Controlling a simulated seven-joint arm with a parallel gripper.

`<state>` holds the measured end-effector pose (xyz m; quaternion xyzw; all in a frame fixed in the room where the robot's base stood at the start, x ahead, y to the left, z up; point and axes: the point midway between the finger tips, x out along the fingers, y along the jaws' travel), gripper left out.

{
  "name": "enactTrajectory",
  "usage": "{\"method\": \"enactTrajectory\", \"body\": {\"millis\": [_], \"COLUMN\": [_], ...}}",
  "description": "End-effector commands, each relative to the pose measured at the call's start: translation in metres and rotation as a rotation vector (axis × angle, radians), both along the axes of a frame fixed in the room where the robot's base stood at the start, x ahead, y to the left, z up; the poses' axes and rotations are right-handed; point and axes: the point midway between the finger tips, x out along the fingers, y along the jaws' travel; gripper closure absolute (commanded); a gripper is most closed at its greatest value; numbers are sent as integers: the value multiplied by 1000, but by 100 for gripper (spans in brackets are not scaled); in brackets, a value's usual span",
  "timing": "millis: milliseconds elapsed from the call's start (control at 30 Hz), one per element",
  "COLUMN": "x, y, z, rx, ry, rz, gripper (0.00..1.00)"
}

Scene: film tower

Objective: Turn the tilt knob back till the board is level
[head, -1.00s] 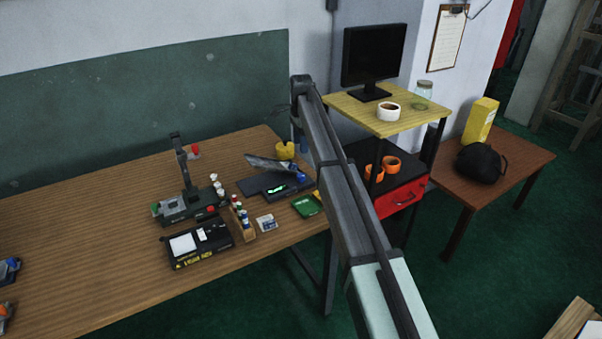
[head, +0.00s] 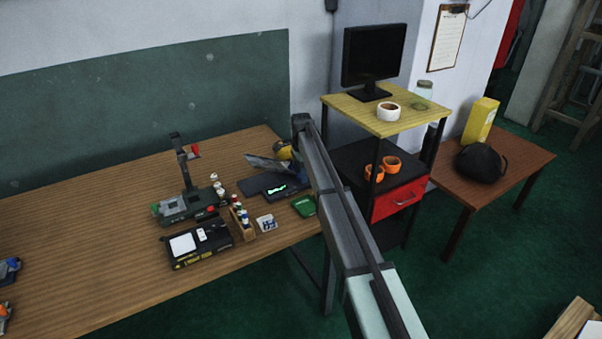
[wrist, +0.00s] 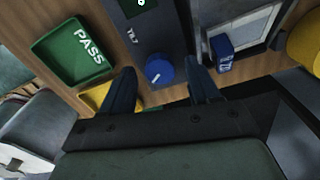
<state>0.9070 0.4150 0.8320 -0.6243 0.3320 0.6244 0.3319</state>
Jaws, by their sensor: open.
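The blue tilt knob (wrist: 158,70) with a pale pointer mark sits on a dark unit whose printed label is partly legible. In the wrist view my gripper (wrist: 160,68) is open, with one finger on each side of the knob and visible gaps; I cannot tell how far above it the fingertips are. The board (head: 270,164) stands tilted over the unit (head: 263,186), which has a lit green display, in the head view. The board's frame (wrist: 248,30) and a blue block (wrist: 222,50) show in the wrist view. My arm hides the knob in the head view.
A green PASS tray (wrist: 75,52) lies beside the unit, with a yellow item (wrist: 97,97) near it. A yellow rounded object (wrist: 305,45) stands beyond the board. A wooden bottle rack (head: 242,222) and other devices occupy the table to the left.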

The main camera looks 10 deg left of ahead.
Motion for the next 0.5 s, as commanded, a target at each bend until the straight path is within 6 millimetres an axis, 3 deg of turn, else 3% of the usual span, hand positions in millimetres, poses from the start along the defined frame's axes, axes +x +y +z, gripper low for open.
{"method": "enactTrajectory", "body": {"millis": [367, 500], "x": [0, 0], "y": [0, 0], "z": [-4, -4], "rx": [1, 0], "ry": [-1, 0], "rz": [0, 0], "gripper": [39, 52]}}
